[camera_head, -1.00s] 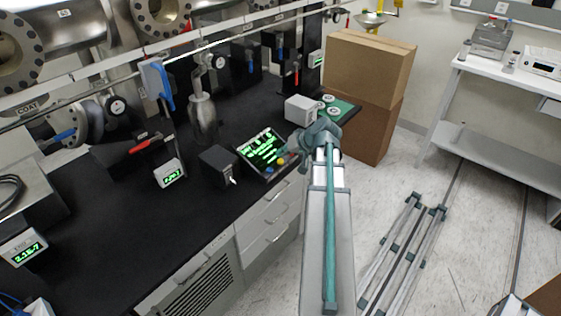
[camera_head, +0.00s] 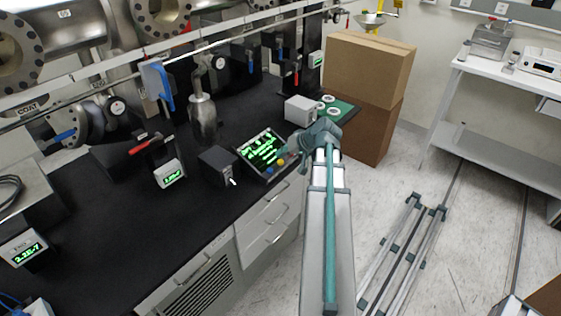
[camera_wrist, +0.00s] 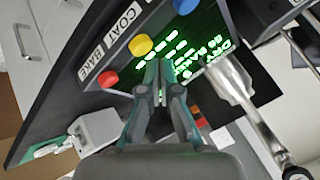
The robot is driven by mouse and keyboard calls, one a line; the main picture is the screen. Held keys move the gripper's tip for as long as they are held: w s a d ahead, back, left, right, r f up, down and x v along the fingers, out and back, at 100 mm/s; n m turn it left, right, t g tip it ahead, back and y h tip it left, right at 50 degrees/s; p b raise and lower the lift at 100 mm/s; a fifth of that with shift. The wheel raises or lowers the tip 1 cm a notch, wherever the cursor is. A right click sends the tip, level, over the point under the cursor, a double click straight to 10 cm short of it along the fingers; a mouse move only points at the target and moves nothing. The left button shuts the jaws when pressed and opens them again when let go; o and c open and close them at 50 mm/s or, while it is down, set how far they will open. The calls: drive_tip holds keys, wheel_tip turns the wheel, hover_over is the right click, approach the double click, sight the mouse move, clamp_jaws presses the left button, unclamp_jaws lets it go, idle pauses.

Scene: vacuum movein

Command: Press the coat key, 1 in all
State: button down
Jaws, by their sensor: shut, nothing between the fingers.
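The control panel (camera_head: 262,149) stands on the black bench, with green text on its dark screen (camera_wrist: 205,50). In the wrist view it bears a red key (camera_wrist: 107,79) by the BAKE label (camera_wrist: 90,65), a yellow key (camera_wrist: 140,45) by the COAT label (camera_wrist: 120,27), and a blue key (camera_wrist: 185,5) at the top edge. The yellow key also shows in the head view (camera_head: 281,162). My gripper (camera_wrist: 161,68) is shut and empty, its tips in front of the panel beside the yellow key. I cannot tell whether they touch the panel.
A dark box (camera_head: 217,166) with a small switch stands left of the panel. A light grey box (camera_head: 299,108) and a green mat (camera_head: 345,110) with white rings lie behind my gripper. Cardboard boxes (camera_head: 365,70) stand beyond. Steel vacuum piping (camera_head: 203,115) lines the bench's back.

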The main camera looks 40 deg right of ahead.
sight(282, 161)
drive_tip(key=shift+f, duration=0.1)
drive_tip(key=shift+f+b, duration=0.35)
drive_tip(key=shift+b, duration=0.05)
drive_tip(key=shift+f+b, duration=0.35)
drive_tip(key=shift+f, duration=0.15)
idle(0.7)
drive_tip(key=shift+r, duration=0.1)
drive_tip(key=shift+r+p, duration=0.5)
drive_tip(key=shift+r, duration=0.35)
drive_tip(key=shift+r+p, duration=1.4)
drive_tip(key=shift+r, duration=1.1)
